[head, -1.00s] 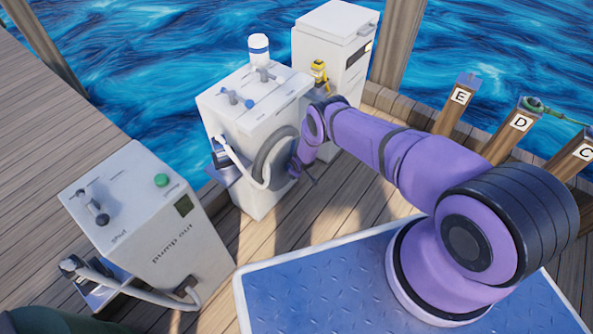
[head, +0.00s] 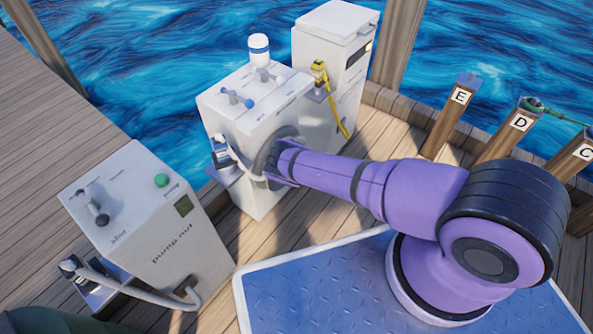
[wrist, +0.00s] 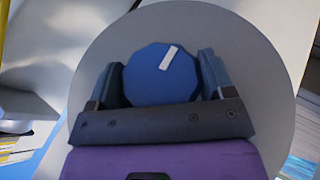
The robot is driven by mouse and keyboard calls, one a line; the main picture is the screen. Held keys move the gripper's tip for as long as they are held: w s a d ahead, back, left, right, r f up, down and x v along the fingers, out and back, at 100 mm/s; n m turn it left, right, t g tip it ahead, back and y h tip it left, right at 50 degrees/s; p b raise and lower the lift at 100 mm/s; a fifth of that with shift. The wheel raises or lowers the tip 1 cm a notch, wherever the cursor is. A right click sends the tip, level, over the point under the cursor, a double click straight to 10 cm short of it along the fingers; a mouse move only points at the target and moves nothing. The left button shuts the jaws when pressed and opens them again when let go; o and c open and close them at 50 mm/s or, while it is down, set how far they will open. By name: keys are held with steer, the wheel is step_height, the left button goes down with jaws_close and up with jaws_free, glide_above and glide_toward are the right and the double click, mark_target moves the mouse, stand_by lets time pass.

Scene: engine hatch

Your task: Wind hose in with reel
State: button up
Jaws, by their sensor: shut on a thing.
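The reel is a round grey disc (wrist: 250,60) that fills much of the wrist view. In the head view, its dark rim (head: 268,150) shows on the front of the middle white cabinet, partly hidden by my arm. A blue faceted knob (wrist: 160,75) with a white mark stands out from the disc. My gripper (wrist: 164,82) has a finger on each side of this knob and is shut on it. The pale hose (head: 240,162) hangs in a short curve from the nozzle (head: 221,147) at the cabinet's left side toward the reel; its reel end is hidden.
The middle cabinet (head: 250,95) has blue and grey levers on top. A pump-out cabinet (head: 150,235) with its own hose stands at left front. A white cabinet (head: 336,30) with a yellow nozzle and hose (head: 335,100) stands behind. Posts marked E, D, C line the right edge.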

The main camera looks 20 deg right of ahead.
steer(key=shift+s+d+f, duration=0.2)
steer(key=shift+s, duration=0.05)
steer(key=o, duration=0.9)
steer(key=shift+w+a+r, duration=0.15)
steer(key=shift+v, duration=5.4)
